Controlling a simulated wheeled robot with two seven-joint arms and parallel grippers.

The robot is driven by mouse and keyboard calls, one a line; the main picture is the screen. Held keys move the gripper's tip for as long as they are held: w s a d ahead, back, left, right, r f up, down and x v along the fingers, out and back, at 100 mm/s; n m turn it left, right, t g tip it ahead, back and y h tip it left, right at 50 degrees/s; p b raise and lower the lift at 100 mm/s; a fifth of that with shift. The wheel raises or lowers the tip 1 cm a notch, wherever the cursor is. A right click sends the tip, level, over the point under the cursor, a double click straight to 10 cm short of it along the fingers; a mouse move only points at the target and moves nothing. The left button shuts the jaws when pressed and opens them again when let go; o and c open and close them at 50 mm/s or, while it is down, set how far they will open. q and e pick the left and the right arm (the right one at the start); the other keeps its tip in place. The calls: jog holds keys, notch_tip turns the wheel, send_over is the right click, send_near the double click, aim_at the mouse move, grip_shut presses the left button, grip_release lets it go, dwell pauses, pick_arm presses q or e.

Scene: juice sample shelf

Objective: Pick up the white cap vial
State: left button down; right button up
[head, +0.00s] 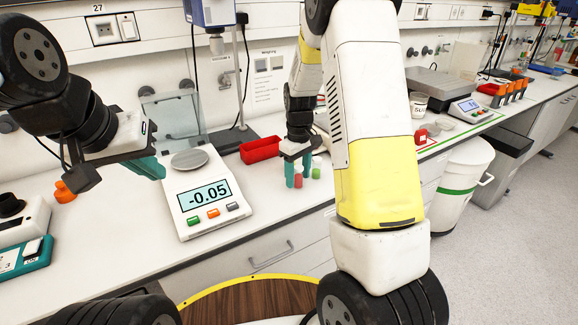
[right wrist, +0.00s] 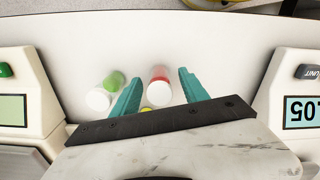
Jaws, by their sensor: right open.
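In the right wrist view, a vial with a white round top (right wrist: 158,92) and a red part stands between the two teal fingers of my right gripper (right wrist: 160,92). The fingers are open, with gaps beside it. A second white-topped vial (right wrist: 99,99) with a green part is outside the left finger. A yellow round piece (right wrist: 147,109) is mostly hidden by the gripper. In the head view, my right gripper (head: 297,172) points down at the red vial (head: 298,181), beside the green vial (head: 316,173). My left gripper (head: 148,168) hangs left of the scale; its opening is unclear.
A scale (head: 205,193) reading -0.05 stands left of the vials. A red tray (head: 260,149) lies behind. A second scale (head: 467,108) is at the back right. The bench's front edge is close to the vials. My right arm hides part of the bench.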

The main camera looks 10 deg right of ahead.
jog(key=shift+f, duration=0.35)
grip_shut()
jog(key=shift+r, duration=0.15)
